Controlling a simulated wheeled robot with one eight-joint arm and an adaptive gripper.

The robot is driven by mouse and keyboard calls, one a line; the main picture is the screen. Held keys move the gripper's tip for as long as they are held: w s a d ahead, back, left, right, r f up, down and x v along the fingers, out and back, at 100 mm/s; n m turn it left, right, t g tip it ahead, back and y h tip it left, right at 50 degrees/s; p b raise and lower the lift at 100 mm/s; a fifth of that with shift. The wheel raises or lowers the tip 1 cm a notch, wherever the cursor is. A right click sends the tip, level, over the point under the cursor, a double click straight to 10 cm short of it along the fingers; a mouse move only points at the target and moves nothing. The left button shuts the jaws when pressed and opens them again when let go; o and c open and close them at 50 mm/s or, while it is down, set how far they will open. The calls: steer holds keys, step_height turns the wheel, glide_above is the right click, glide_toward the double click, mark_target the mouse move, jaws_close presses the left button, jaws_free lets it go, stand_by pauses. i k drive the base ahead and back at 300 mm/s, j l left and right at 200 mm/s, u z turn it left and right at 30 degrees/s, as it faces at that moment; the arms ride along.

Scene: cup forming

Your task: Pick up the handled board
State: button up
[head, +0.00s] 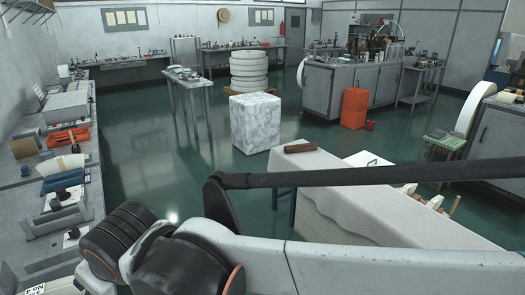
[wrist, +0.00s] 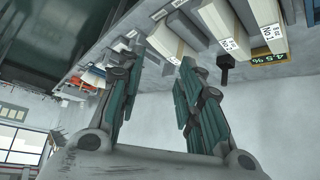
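My gripper (wrist: 160,60) shows in the wrist view with its two green and grey fingers spread apart and nothing between them. In the head view the gripper itself is not seen; only parts of my arm show. A white flat piece with a small dark handle-like part (head: 370,159) lies on the cloth-covered table in the head view, partly hidden behind my arm. It may be the handled board, but it is too small to be sure. It does not show in the wrist view. A brown block (head: 300,146) lies at the far left corner of that table.
The white cloth-covered table (head: 325,178) stands right of centre. A long cluttered bench (head: 35,235) runs along the left wall; a tilted bench with labelled blocks (wrist: 228,43) fills the top of the wrist view. A marbled block (head: 255,124) stands on open green floor (head: 150,150).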

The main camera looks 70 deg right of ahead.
mark_target(364, 159)
steer(key=z, duration=1.9)
